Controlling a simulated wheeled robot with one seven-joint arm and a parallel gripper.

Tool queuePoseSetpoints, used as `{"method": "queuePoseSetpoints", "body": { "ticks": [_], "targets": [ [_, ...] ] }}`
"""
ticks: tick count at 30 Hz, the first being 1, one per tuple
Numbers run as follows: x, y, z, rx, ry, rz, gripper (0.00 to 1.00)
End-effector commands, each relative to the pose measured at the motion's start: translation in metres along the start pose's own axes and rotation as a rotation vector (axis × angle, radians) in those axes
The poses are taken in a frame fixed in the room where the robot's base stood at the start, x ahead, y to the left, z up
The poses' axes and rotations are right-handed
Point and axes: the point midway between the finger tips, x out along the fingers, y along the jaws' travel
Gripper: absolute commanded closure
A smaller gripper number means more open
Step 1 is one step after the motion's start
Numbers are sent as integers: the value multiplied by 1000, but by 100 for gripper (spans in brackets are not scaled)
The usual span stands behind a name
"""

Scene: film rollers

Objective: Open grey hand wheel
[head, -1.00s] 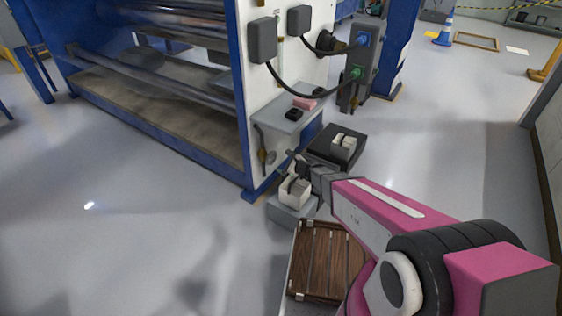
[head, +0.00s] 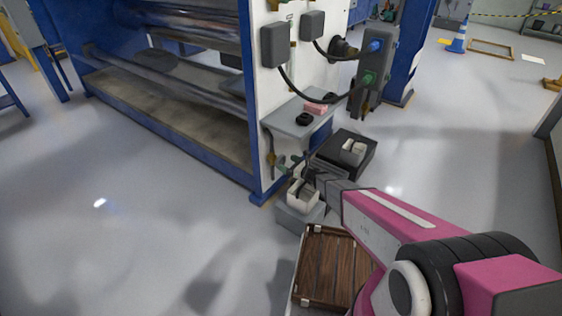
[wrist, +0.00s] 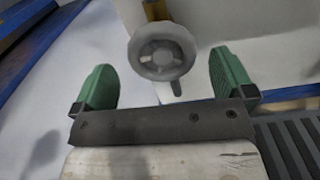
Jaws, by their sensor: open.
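The grey hand wheel (wrist: 163,50) is round with a spoked hub. It faces the wrist camera on a yellowish stem against the white machine side. My gripper (wrist: 164,80) is open, with one green fingertip on each side of the wheel in the picture. A gap shows on both sides, and neither finger visibly touches the rim. In the head view my gripper (head: 289,162) is at the lower end of the machine's white side panel. The wheel is too small and covered to make out clearly there.
A grey shelf (head: 288,119) above my gripper holds a pink block (head: 315,108) and a black round item (head: 304,119). The floor to the left is open.

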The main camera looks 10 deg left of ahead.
Motion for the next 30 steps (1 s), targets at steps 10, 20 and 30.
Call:
{"method": "queuePoseSetpoints", "body": {
  "ticks": [10,20,30],
  "targets": [
    [44,-1,-1,-1,1,-1,0],
    [49,0,0,-1,1,-2,0],
    [49,0,0,-2,1,-1,39]
  ]
}}
